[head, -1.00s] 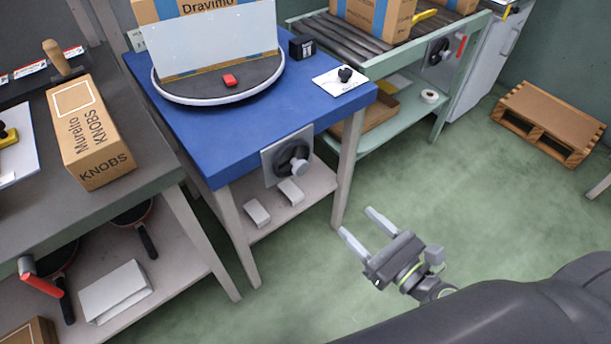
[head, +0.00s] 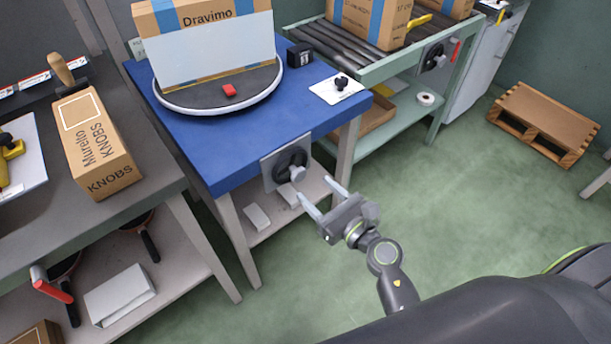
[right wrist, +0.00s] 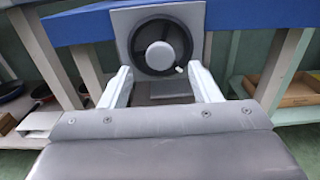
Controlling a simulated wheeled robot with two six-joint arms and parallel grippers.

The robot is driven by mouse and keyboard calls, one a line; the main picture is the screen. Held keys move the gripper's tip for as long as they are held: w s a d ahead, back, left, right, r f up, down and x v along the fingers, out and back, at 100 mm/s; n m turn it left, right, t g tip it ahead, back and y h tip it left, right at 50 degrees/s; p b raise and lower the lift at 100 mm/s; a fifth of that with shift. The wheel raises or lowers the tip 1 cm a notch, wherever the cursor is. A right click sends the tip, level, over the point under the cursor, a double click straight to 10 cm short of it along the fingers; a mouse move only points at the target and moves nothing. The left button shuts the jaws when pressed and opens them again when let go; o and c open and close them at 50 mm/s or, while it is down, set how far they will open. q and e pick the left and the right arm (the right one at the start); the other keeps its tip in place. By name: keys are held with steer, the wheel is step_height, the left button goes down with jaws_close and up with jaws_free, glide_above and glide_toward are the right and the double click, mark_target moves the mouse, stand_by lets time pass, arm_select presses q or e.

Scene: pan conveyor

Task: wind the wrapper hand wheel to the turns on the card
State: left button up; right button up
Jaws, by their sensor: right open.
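The hand wheel (head: 289,160) is a dark round wheel with a light grey knob, on a grey plate (head: 268,174) at the front of the blue table (head: 215,150). In the right wrist view the wheel (right wrist: 179,39) is straight ahead, with a pale central hub and a small pale handle at its lower right. My right gripper (head: 316,190) is open and empty, just in front of and below the wheel, apart from it. Its fingers (right wrist: 159,72) point at the wheel. A white label (head: 137,46) stands at the table's back left, its writing too small to read. My left gripper is out of view.
A KNOBS box (head: 98,145) is left.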

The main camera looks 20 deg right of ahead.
mark_target(301, 175)
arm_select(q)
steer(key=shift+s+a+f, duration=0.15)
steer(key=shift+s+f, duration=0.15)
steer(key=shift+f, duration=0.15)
arm_select(e)
steer(key=shift+x, duration=2.5)
steer(key=c, duration=1)
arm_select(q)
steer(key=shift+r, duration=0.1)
